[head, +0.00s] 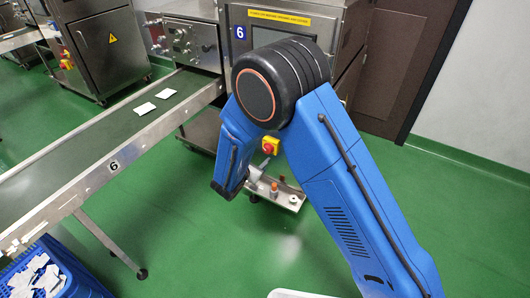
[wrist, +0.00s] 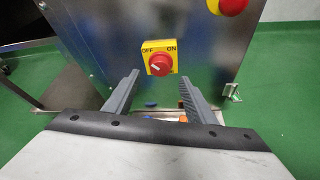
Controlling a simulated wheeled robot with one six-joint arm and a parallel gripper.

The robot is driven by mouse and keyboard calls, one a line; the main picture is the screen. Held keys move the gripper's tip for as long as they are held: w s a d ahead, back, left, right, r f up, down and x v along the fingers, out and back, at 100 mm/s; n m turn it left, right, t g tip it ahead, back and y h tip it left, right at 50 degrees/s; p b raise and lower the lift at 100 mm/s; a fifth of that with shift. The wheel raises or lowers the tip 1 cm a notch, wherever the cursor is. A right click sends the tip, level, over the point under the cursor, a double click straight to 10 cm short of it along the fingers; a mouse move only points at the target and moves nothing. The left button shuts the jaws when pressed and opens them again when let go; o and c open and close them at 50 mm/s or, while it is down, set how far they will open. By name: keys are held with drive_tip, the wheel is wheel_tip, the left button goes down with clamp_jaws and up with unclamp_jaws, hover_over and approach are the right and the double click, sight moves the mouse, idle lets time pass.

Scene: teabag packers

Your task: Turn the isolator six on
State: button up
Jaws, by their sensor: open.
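The isolator is a red rotary knob (wrist: 159,65) on a yellow plate marked OFF and ON, on a steel cabinet face in the wrist view. A pale mark on the knob points left, toward the OFF side. My gripper (wrist: 158,79) is open and empty, its grey fingers on either side of the view, below and short of the knob. No contact shows. In the head view my gripper is mostly hidden by my blue arm. A red and yellow control (head: 269,145) shows beside the arm, on the machine with the blue 6 label (head: 240,32).
A second red and yellow control (wrist: 230,5) sits above right of the isolator. A low metal tray (head: 292,201) with small bottles stands below. A conveyor (head: 112,125) marked 6 runs left, with a blue crate (head: 80,276) of packets. Green floor is clear at right.

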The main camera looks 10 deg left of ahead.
sight(267, 150)
drive_tip(key=x, duration=0.7)
drive_tip(key=shift+w+d, duration=0.1)
drive_tip(key=c, duration=1)
